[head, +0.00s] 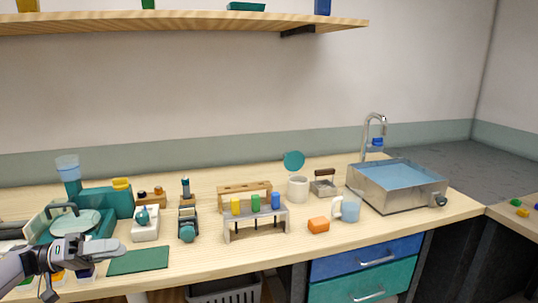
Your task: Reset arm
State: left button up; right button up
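My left gripper (68,280) is at the lower left corner of the head view, over the front edge of the bench. Its arm comes in from the left edge. One dark finger hangs downward, and the other side of the hand overlaps small coloured items behind it, so its opening is unclear. It is left of the green mat (138,261). My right gripper is not in view. The rack (256,221) stands mid-bench with yellow, green and blue topped pieces in it.
A teal machine (103,203) and a round plate (75,222) stand close behind the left gripper. The wooden shelf (180,20) is above. Bare bench lies right of the mat.

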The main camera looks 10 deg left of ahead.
pick_arm(q)
jog(key=s+d+f+t+y, duration=0.1)
jog(key=d+f+t+y, duration=0.2)
jog(key=d+f, duration=0.7)
jog(key=s+d+f+t+y, duration=0.1)
jog(key=d+f+t+y, duration=0.15)
jog(key=d+f, duration=0.75)
jog(key=s+d+f+g+y, duration=0.2)
jog(key=s+d+y, duration=0.1)
jog(key=s, duration=0.6)
jog(key=s+d+f+g+y, duration=0.2)
jog(key=s+y, duration=0.3)
jog(key=s, duration=0.4)
jog(key=shift+s+d+f+m, duration=0.4)
jog(key=shift+d+f, duration=0.15)
jog(key=shift+d, duration=0.15)
